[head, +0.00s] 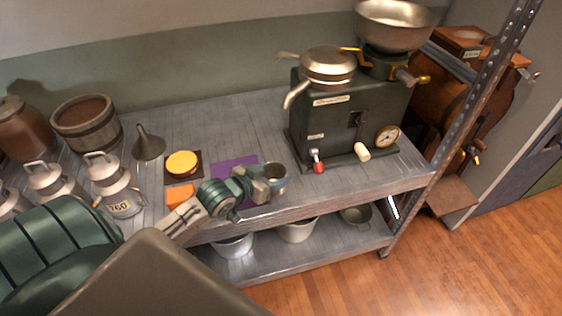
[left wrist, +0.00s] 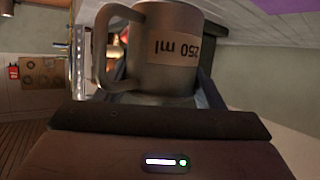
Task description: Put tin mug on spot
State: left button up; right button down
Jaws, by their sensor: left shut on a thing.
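The tin mug (left wrist: 170,50) is grey metal with a "250 ml" label, upside down in the left wrist view, and a handle at left. In the head view the mug (head: 277,172) is near the shelf's front edge, right of the purple patch. My left gripper (head: 265,183) is shut on the mug and partly hides it. The flat purple patch (head: 232,168) lies on the shelf top, partly covered by my left arm. Whether the mug touches the shelf I cannot tell. My right gripper is not in view.
A yellow disc (head: 183,162) on a dark board and an orange block (head: 179,195) lie left of the patch. A funnel (head: 149,146) and milk cans (head: 113,185) stand farther left. A dark machine (head: 345,120) stands at right. Pots (head: 297,230) sit on the lower shelf.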

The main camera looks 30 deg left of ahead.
pick_arm(q)
jog(key=w+a+f, duration=0.1)
jog(key=w, duration=0.2)
jog(key=w+a+f, duration=0.1)
jog(key=w, duration=0.1)
jog(key=w+a+f, duration=0.1)
jog(key=w+f, duration=0.1)
jog(key=w, duration=0.1)
jog(key=shift+w+a+f+p, duration=0.1)
jog(key=shift+w+p, duration=0.2)
jog(key=shift+p, duration=0.1)
jog(key=shift+f, duration=0.1)
jog(key=shift+f, duration=0.1)
jog(key=o, duration=1)
jog(key=shift+o, duration=0.2)
